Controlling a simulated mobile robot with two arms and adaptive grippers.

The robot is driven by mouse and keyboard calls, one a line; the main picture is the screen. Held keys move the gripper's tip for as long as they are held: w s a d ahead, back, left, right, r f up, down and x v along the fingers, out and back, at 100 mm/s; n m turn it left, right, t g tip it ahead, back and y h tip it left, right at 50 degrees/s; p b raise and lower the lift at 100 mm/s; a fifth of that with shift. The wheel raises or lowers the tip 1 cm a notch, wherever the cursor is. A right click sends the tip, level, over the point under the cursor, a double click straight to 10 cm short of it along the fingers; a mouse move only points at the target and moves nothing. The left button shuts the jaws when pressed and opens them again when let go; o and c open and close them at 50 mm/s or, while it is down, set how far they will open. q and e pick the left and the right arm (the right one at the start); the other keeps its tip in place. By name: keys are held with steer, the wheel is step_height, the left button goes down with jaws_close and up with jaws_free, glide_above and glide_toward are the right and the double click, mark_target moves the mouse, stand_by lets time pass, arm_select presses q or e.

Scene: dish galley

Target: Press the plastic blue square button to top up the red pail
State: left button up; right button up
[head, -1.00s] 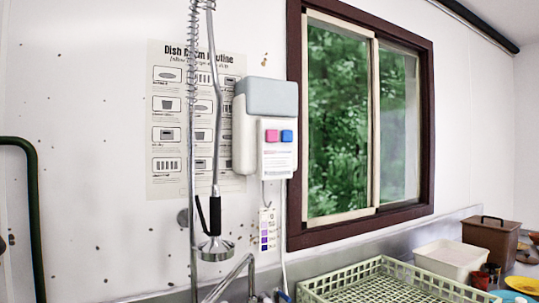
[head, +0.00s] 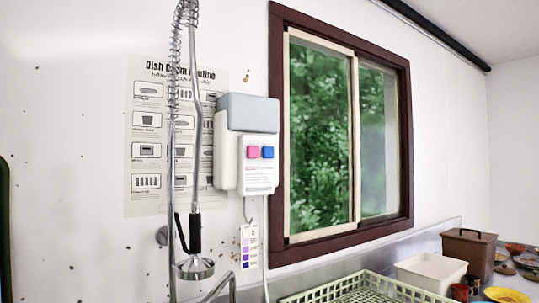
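The blue square button (head: 267,152) is on the front of a white wall dispenser (head: 226,160) with a grey-blue top. A pink square button (head: 253,152) sits just left of it. A white label is below the two buttons. I cannot make out a red pail in the head view. Neither of my grippers shows in the head view.
A spray hose with a metal head (head: 195,267) hangs left of the dispenser, in front of a wall poster (head: 143,190). A window (head: 320,140) is to the right. Below are a green dish rack (head: 368,284), a white tub (head: 431,270), a brown box (head: 468,250) and dishes.

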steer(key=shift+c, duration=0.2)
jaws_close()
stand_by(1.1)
